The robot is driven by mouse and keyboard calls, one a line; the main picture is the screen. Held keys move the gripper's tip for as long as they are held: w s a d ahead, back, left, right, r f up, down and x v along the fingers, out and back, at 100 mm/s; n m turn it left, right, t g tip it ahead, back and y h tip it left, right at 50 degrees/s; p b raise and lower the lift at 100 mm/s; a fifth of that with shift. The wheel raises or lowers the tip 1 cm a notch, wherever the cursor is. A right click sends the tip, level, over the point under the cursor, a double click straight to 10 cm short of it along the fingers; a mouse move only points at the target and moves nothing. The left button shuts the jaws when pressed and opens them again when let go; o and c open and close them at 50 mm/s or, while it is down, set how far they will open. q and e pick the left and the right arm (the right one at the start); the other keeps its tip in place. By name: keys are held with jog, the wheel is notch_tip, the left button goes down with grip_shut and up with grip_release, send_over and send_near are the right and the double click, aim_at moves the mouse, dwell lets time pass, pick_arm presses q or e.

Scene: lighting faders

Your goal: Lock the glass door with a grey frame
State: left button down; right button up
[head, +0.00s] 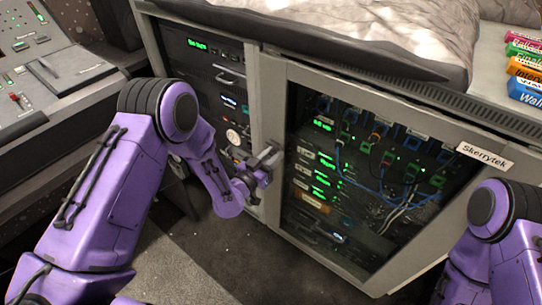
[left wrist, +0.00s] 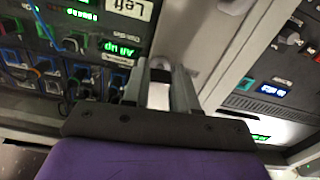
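The glass door with a grey frame (head: 279,125) stands at the front of the rack cabinet and looks closed. Lit equipment and cables show through its glass. My left gripper (head: 268,160) is at the left upright of this frame, around mid-height. In the left wrist view its two fingers (left wrist: 164,82) are apart, pointing at the pale frame. A small rounded grey part (left wrist: 160,63) shows at the fingertips. I cannot tell whether the fingers touch it. Any lock is hidden or too small to make out. My right gripper is out of view; only my right arm shows.
A second cabinet bay (head: 205,85) with lit panels is left of the door. A mixing console (head: 40,75) is at far left. A grey cushion (head: 370,35) and several colored labelled boxes (head: 525,68) are on top. The dark floor (head: 230,265) in front is clear.

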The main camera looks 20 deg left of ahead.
pick_arm(q)
jog(key=shift+n, duration=8.3)
jog(key=c, duration=0.9)
grip_release()
